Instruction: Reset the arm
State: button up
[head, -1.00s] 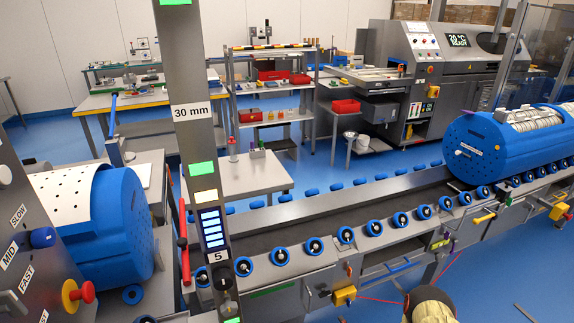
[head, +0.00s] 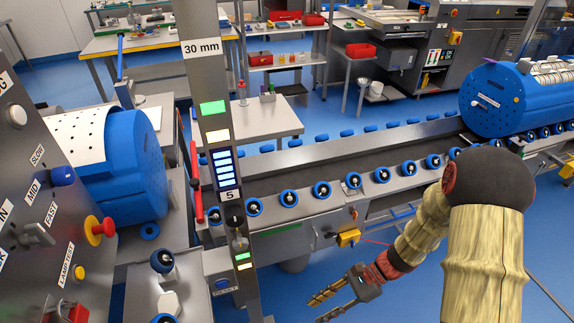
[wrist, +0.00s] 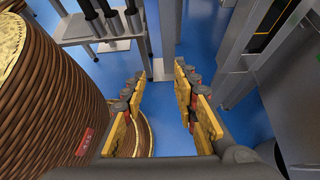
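My arm (head: 485,250) rises at the right of the head view, bends at a dark joint and slopes down left. My gripper (head: 316,311) is at its lower end, low over the blue floor in front of the conveyor. In the wrist view my gripper (wrist: 160,76) has its two yellow-and-grey fingers spread apart. Only blue floor and grey metal legs show between them, so it is open and empty. No held object shows.
A roller conveyor (head: 335,203) runs behind the gripper, with a blue tub (head: 515,100) at its right end. Another blue tub (head: 125,170) is at left, beside a control panel (head: 40,200). A grey post (head: 208,120) stands near. Blue floor is clear right of the gripper.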

jog(key=s+d+r+n+t+h+p, duration=0.1)
jog(key=s+d+r+n+h, duration=0.1)
jog(key=d+r+n+h, duration=0.45)
jog(key=s+d+r+n+t+h, duration=0.25)
jog(key=r+n, duration=0.25)
jog(key=r, duration=0.5)
notch_tip(320, 180, up, 17)
jog(key=s+n+t+h+p, duration=0.1)
jog(key=n+t, duration=0.2)
jog(key=t, duration=0.2)
jog(key=shift+s+d+t+h, duration=0.15)
jog(key=shift+t+h, duration=0.15)
jog(key=shift+t, duration=0.05)
